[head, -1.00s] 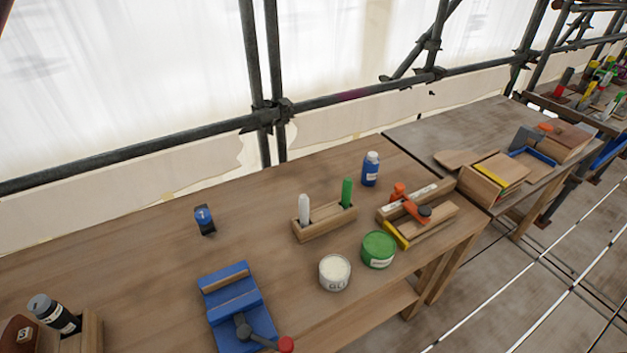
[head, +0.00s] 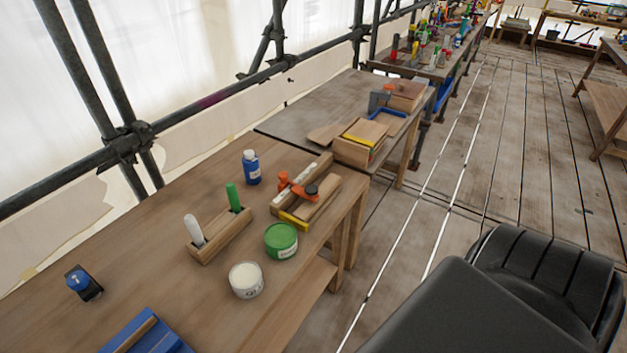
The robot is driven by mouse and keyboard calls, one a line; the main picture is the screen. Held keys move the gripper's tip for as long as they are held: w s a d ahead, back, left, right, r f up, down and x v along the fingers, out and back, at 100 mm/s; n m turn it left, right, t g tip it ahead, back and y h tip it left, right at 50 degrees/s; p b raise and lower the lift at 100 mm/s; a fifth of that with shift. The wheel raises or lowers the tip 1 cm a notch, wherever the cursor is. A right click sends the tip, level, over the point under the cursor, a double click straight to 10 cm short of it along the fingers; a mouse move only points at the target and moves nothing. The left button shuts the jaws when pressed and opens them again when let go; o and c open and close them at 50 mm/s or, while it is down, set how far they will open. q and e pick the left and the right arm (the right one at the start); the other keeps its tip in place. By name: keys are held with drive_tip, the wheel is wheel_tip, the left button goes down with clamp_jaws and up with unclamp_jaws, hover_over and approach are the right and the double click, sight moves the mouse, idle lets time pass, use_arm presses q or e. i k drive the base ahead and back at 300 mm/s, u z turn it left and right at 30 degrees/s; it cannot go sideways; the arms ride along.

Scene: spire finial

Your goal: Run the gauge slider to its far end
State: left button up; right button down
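No part is clearly recognizable as the gauge slider. A wooden fixture (head: 323,211) near the right end of the near bench carries an orange-and-black piece (head: 304,191), a pale marked strip (head: 299,181) and a yellow end piece (head: 293,220). I cannot tell whether this is the gauge. Neither of my grippers is in view.
On the near bench (head: 160,258) stand a blue bottle (head: 252,169), a wooden holder (head: 221,240) with white and green sticks, a green tin (head: 281,241), a white tub (head: 246,281), a small blue-black item (head: 83,283) and a blue vice (head: 147,335). Plank floor (head: 500,150) lies right.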

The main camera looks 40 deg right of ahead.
sight(283, 175)
drive_tip(key=k, duration=1.35)
drive_tip(key=z, duration=0.45)
drive_tip(key=i, duration=0.5)
drive_tip(key=z, duration=1)
drive_tip(key=i, duration=0.75)
drive_tip(key=u, duration=0.65)
drive_tip(key=i, duration=0.55)
drive_tip(key=u, duration=0.6)
